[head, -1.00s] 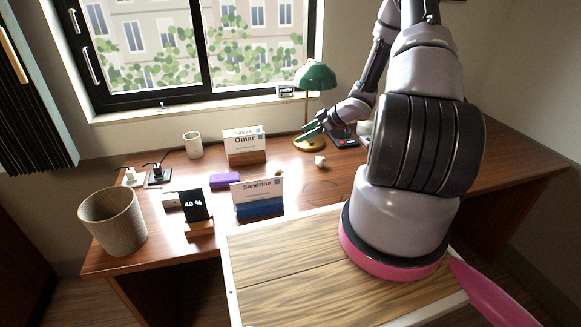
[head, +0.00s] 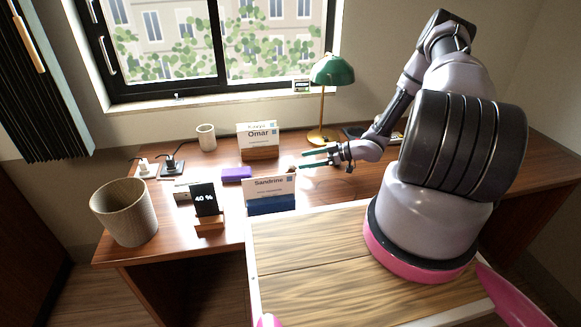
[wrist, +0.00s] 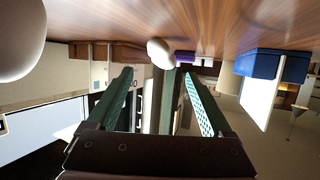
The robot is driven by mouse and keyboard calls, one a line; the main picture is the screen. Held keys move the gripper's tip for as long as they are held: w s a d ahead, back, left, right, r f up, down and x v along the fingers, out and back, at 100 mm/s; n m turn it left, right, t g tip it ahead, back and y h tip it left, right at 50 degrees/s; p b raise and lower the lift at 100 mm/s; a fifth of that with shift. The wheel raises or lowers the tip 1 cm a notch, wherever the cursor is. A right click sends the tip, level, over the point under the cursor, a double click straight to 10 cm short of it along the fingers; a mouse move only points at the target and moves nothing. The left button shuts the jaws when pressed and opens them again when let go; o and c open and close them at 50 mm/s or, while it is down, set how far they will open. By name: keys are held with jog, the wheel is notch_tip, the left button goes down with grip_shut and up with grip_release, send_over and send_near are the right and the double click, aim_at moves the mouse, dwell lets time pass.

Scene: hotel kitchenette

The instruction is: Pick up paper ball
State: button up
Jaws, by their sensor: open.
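My gripper (head: 302,159) is open and low over the desk, its green fingers pointing left. The wrist view, with the desk at its top, shows two pale rounded things. The large one, probably the paper ball (wrist: 18,38), is cut off at the upper left, outside the fingers and close to the camera. A smaller pale lump (wrist: 160,52) shows in line with the gap between the fingertips, seemingly beyond them. I cannot tell for certain which is the paper ball. In the head view my gripper covers the ball's spot. Nothing visible is held.
The Sandrine card in its blue holder (head: 271,205) stands left of and nearer than my gripper. The Omar card (head: 258,133), purple box (head: 237,174) and green lamp (head: 331,72) are behind or left. A wooden bin (head: 124,212) stands at the desk's left end.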

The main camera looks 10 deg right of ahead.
aim_at(294, 161)
jog(key=x, duration=0.4)
jog(key=shift+a, duration=0.35)
grip_shut()
